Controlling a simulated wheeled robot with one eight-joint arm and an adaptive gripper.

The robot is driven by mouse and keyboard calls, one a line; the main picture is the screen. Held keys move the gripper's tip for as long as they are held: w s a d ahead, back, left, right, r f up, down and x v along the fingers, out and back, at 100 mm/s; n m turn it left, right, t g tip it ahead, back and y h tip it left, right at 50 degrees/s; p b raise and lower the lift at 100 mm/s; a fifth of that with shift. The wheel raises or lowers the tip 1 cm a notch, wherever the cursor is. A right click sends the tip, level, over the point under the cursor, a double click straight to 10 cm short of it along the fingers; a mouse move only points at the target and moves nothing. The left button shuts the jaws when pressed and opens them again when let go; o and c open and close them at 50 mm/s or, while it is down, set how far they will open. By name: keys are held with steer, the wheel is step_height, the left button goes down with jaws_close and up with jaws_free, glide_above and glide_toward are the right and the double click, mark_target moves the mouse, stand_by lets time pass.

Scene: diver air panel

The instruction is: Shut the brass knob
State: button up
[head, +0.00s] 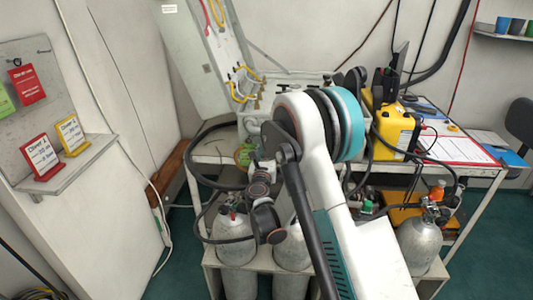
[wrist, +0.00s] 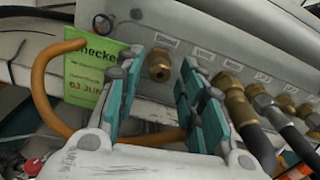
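A short brass fitting (wrist: 159,65) sticks out of the grey panel front (wrist: 225,45) in the wrist view, under a small label. I cannot tell for certain whether it is the brass knob. My gripper (wrist: 157,88) is open, with its teal-padded fingers apart on either side of the fitting in the picture. Nothing shows between the pads, and I see no contact. In the head view my own arm covers the gripper and much of the panel front; part of the panel's pale box (head: 308,84) shows behind the arm.
A green tag (wrist: 92,72) and an orange hose (wrist: 40,85) are left of the gripper. Brass hose connectors (wrist: 238,103) with dark hoses sit close on its right. In the head view a yellow case (head: 392,127) stands right of my arm, and gas cylinders (head: 420,245) stand below.

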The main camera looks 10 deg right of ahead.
jaws_close()
steer(key=shift+m, duration=0.3)
steer(key=m, duration=0.6)
steer(key=shift+m, duration=0.3)
steer(key=m, duration=0.9)
steer(key=shift+s+d+m, duration=0.1)
steer(key=shift+m, duration=0.3)
steer(key=shift+f, duration=0.1)
steer(key=shift+o, duration=1.9)
jaws_free()
